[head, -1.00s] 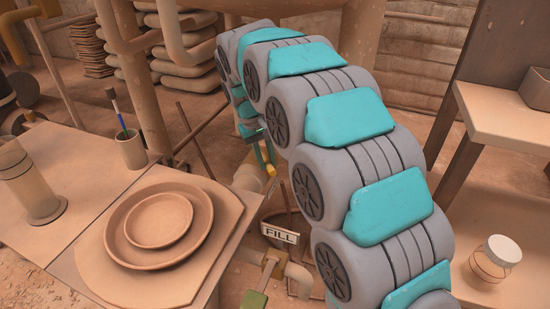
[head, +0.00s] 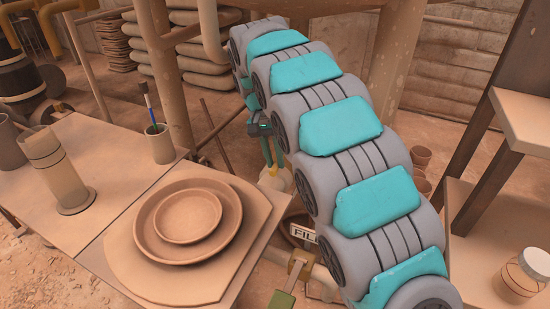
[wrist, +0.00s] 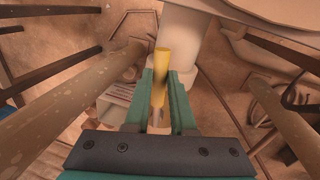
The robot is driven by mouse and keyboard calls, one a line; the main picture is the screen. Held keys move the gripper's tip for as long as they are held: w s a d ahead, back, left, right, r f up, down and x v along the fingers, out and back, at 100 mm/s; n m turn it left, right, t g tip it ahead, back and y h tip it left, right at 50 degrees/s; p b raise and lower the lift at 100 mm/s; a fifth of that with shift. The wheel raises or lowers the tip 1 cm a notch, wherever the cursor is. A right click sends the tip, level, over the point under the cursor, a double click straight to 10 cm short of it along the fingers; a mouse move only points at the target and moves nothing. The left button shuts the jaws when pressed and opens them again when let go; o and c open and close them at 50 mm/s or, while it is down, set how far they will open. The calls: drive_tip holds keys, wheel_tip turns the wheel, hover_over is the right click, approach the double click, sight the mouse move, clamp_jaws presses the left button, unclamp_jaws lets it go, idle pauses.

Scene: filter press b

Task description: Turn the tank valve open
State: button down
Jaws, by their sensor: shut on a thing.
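My gripper (wrist: 160,100) has its two teal fingers closed around a yellow lever handle (wrist: 162,62) in the wrist view. The handle's yellow end sticks out past the fingertips, and its paler lower part runs down between them. A pale pipe (wrist: 183,48) lies just behind it. In the head view my gripper (head: 272,160) reaches down beyond the work table, over a pale pipe fitting, where the handle is too small to make out clearly. The valve's body is mostly hidden, and I cannot tell how far it is turned.
A FILL sign (head: 302,236) and another valve with a green-ended lever (head: 281,300) stand nearer. The table at left holds stacked plates (head: 190,216), a brush cup (head: 160,143) and a jar (head: 62,175). A shelf with a jar (head: 523,272) is at right.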

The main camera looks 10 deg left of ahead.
drive_tip(key=shift+a, duration=0.1)
idle(0.3)
drive_tip(key=c, duration=0.8)
unclamp_jaws()
drive_tip(key=shift+o, duration=0.2)
drive_tip(key=shift+r, duration=1.6)
drive_tip(key=shift+s+r, duration=0.1)
drive_tip(key=shift+r, duration=0.1)
drive_tip(key=s+d, duration=0.3)
drive_tip(key=s, duration=0.4)
drive_tip(key=s+d+r, duration=0.1)
drive_tip(key=s+d, duration=0.2)
drive_tip(key=s, duration=0.4)
drive_tip(key=shift+s+d+r+b, duration=0.2)
drive_tip(key=shift+d+b, duration=0.1)
drive_tip(key=shift+d, duration=0.1)
